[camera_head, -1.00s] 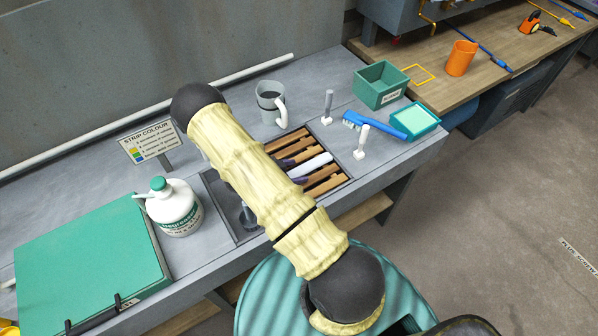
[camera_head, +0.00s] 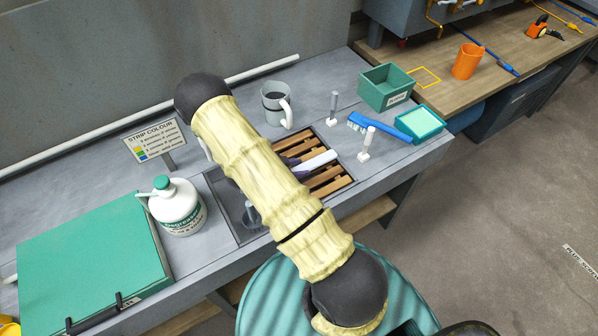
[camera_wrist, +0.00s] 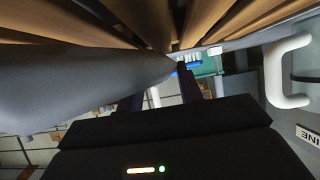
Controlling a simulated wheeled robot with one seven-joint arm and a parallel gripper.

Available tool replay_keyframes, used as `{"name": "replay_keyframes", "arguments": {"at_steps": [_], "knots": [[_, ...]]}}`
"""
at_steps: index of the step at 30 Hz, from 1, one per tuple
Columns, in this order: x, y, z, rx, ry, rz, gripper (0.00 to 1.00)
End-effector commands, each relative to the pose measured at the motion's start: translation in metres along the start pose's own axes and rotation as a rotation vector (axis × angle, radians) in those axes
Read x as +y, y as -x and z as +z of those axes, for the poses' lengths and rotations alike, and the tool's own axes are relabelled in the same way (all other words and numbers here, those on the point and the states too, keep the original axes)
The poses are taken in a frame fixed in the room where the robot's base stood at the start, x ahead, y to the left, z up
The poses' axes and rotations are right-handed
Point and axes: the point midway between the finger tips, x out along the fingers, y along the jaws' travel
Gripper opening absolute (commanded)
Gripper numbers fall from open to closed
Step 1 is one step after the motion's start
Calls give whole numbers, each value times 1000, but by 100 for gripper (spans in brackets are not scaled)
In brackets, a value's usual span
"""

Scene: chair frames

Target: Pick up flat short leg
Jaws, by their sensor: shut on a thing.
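A pale grey-white leg (camera_head: 318,161) lies at the slatted wooden rack (camera_head: 330,183) in the bench, its right end showing beyond my arm. My gripper (camera_head: 297,169) shows only as small dark fingers at the leg's left part, and is shut on it. In the wrist view the leg (camera_wrist: 75,85) is a large grey shape at left, tapering toward the dark fingers of my gripper (camera_wrist: 162,92). Its left end is hidden by my arm in the head view. I cannot tell whether it touches the slats.
A grey mug (camera_head: 274,103) stands behind the rack. Two upright white-based pegs (camera_head: 366,147) and a blue brush (camera_head: 378,128) are to the right, beside a green box (camera_head: 386,88). A white bottle (camera_head: 178,207) and a strip colour sign (camera_head: 152,140) stand left.

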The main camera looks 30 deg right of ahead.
Motion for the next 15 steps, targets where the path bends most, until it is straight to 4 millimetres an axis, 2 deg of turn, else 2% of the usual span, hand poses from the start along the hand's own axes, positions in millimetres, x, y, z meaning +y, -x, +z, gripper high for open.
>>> {"name": "replay_keyframes", "arguments": {"at_steps": [9, 15], "knots": [[0, 23, -46, -1, -6, 1, 9], [0, 33, -66, 0, -4, 4, 9]]}}
